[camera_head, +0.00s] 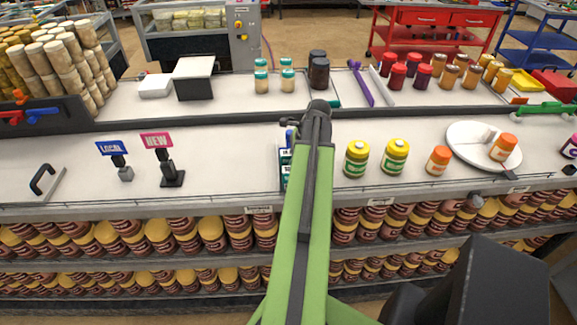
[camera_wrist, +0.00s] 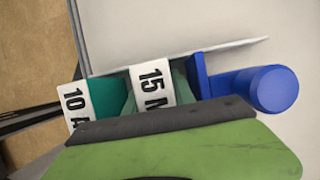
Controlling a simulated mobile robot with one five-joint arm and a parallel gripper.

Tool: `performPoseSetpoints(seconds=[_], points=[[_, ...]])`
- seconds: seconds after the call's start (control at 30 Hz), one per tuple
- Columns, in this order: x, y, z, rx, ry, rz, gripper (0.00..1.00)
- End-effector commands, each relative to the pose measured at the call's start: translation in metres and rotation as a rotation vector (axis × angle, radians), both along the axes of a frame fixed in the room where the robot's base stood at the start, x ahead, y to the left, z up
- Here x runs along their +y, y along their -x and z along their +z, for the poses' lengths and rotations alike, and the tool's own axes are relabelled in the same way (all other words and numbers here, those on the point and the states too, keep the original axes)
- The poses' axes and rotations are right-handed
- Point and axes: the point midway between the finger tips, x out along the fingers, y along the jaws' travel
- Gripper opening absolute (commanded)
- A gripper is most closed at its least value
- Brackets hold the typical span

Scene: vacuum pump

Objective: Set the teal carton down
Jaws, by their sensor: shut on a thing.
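A teal carton with a white "15 M" label (camera_wrist: 152,85) stands right against the grey edge of my gripper (camera_wrist: 165,122) in the wrist view. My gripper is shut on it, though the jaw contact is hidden. A second teal piece with a "10 A" label (camera_wrist: 74,105) shows just left of it. In the head view, teal with white labels (camera_head: 284,171) shows at the counter's front edge, left of my arm, which hides most of it. I cannot tell whether the held carton touches the counter.
A blue knobbed part (camera_wrist: 272,90) is close right of the carton. Two yellow-lidded green jars (camera_head: 356,159) (camera_head: 395,157), an orange jar (camera_head: 438,160) and a white plate (camera_head: 470,140) stand to the right. Sign stands (camera_head: 172,177) stand left, with bare counter between.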

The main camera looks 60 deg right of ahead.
Motion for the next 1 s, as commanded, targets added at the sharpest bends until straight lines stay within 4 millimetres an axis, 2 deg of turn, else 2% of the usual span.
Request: performPoseSetpoints(seconds=[0.03, 0.07, 0.1, 0.4, 0.57, 0.77, 1.0], points=[[0.000, 0.000, -0.004, 0.000, 0.000, 0.000, 0.00], [0.000, 0.000, -0.002, 0.000, 0.000, 0.000, 0.34], [0.000, 0.000, -0.001, 0.000, 0.000, 0.000, 0.40], [0.000, 0.000, -0.001, 0.000, 0.000, 0.001, 0.40], [-0.001, 0.001, 0.010, 0.000, 0.000, 0.000, 0.40], [-0.008, 0.010, 0.045, 0.001, -0.001, 0.000, 0.40], [-0.020, 0.028, 0.098, 0.001, -0.001, 0.000, 0.40]])
